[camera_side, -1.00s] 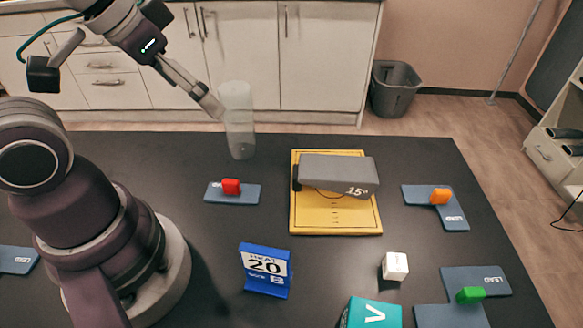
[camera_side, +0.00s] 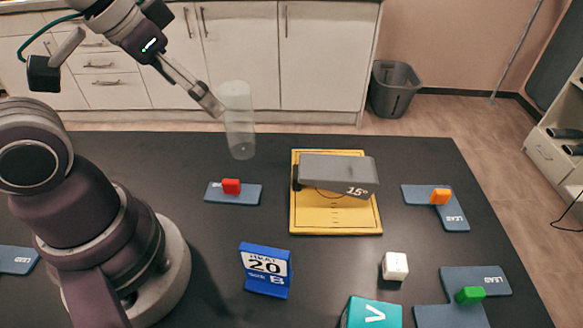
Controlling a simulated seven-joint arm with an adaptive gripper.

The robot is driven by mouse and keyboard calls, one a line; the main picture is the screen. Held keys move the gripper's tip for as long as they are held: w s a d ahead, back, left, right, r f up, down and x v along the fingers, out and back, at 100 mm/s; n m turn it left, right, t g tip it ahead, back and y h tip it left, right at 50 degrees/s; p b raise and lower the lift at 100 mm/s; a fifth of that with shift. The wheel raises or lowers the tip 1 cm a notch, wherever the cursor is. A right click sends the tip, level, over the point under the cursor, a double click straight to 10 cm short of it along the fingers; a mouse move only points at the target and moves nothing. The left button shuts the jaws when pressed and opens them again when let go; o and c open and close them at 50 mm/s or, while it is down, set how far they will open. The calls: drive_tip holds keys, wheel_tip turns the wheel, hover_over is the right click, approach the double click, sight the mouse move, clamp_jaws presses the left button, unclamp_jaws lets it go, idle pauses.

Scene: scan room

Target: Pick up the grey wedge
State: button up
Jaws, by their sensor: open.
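The grey wedge (camera_side: 338,173) is a dark grey block marked 15°. It lies on the far half of a yellow board (camera_side: 335,222) in the middle of the table. My gripper (camera_side: 217,108) is up at the upper left, well away from the wedge and above the table's far edge. It is open, and nothing shows between its fingers. The fingertips are seen from the side, next to a clear cylinder in the picture.
The clear cylinder (camera_side: 239,125) stands near the table's far edge. A blue sign (camera_side: 265,269), white cube (camera_side: 395,266) and teal box (camera_side: 371,313) stand in front.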

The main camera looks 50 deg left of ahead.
drive_tip(key=m+g+h, duration=0.2)
drive_tip(key=m+h, duration=0.1)
drive_tip(key=m, duration=0.6)
hover_over(343, 167)
drive_tip(key=s+a, duration=0.2)
drive_tip(key=a, duration=0.1)
wheel_tip(343, 167, down, 8)
drive_tip(key=shift+d+r, duration=0.1)
drive_tip(key=x, duration=0.7)
drive_tip(key=s+x, duration=0.1)
drive_tip(key=x, duration=0.2)
drive_tip(key=shift+d+f, duration=0.25)
drive_tip(key=shift+f, duration=0.1)
drive_tip(key=shift+f, duration=0.25)
